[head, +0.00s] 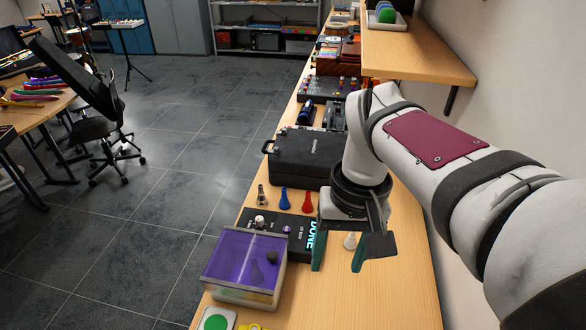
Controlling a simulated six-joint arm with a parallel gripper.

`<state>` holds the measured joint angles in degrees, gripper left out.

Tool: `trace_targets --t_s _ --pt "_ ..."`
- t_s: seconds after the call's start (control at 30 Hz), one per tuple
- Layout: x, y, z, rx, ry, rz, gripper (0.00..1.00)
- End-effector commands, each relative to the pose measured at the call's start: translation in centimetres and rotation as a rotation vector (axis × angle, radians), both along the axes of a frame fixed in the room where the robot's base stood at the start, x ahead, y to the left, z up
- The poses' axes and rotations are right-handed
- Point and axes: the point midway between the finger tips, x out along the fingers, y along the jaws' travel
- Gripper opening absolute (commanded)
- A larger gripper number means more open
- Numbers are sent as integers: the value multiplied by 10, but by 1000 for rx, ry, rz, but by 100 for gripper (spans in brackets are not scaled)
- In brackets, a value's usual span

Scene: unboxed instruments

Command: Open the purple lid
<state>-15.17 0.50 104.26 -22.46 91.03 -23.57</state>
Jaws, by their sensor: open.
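The purple lid (236,258) is a see-through cover on a clear box (240,295) near the table's front left edge. The lid looks shut. A dark round knob (272,257) sits toward its right side. My gripper (338,266) is to the right of the box, apart from it, with its two green-tipped fingers spread and pointing down.
A black panel with lit text (310,236) lies behind the box. Blue (284,199) and red (307,200) pawn-like pieces stand beyond it, before a black case (300,158). A green button (215,322) is at the front. The table's front right is clear; a wall shelf (415,55) hangs at the back right.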

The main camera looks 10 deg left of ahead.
Motion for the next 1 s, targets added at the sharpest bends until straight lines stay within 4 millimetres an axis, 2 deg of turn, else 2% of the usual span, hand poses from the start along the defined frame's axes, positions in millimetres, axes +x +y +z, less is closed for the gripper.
trace_targets --t_s 0.03,0.1,0.2,0.3,0.47,0.8,1.0 --pt "33 29 1 -14 -6 139 62" --pt "68 67 0 -32 -23 318 62" --pt "97 110 -8 -47 -42 496 62" --pt "108 132 -14 -55 -52 586 62" --pt "110 136 -34 -59 -52 606 62" --pt "110 135 -132 -57 -53 602 62" --pt "110 135 -164 -55 -56 600 62"
